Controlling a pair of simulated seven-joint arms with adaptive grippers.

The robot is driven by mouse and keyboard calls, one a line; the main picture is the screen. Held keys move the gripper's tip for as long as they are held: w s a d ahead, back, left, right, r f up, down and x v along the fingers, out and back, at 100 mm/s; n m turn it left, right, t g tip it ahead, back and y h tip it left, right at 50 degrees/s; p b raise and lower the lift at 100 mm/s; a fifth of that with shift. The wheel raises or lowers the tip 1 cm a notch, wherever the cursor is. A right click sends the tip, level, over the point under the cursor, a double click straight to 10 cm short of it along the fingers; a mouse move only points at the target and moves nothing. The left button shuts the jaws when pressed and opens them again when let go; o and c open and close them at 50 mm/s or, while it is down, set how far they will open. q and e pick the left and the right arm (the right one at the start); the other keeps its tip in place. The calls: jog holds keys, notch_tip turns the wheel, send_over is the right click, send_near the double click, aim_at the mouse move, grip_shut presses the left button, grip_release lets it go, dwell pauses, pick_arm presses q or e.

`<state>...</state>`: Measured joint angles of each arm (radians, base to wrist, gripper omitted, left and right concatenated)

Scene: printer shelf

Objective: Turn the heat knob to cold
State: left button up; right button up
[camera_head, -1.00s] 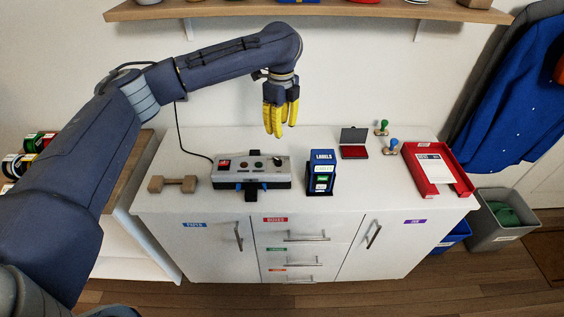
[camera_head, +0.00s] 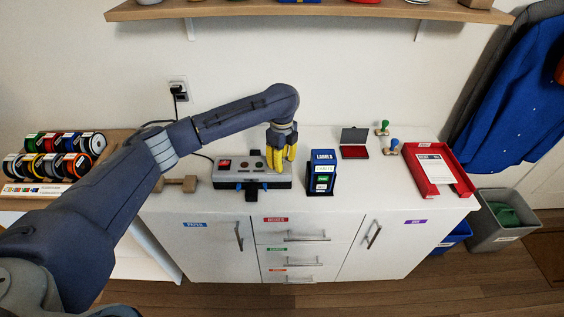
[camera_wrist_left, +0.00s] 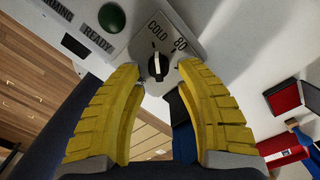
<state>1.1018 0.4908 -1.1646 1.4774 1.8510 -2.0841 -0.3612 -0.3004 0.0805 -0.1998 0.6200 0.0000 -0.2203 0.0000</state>
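The grey machine (camera_head: 235,174) sits on the white cabinet top, with a red switch at its left. In the left wrist view its black heat knob (camera_wrist_left: 157,66) sits on a light plate, with the words COLD and 80 printed beside it. A pale mark on the knob points roughly up in that view; its exact setting is hard to tell. My left gripper (camera_head: 281,166) is over the machine's right end, hiding the knob in the head view. Its yellow fingers (camera_wrist_left: 158,70) are apart, one on each side of the knob; contact is unclear. My right gripper is out of view.
A blue labels box (camera_head: 322,172) stands close to the right of the machine. A wooden dumbbell-shaped block (camera_head: 184,184) is at its left. Farther right are a red ink pad (camera_head: 354,152), stamps and a red tray (camera_head: 445,182). A shelf (camera_head: 300,13) hangs above.

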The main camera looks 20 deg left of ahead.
pick_arm(q)
jog(key=shift+f, duration=0.3)
jog(key=shift+c, duration=0.4)
grip_shut()
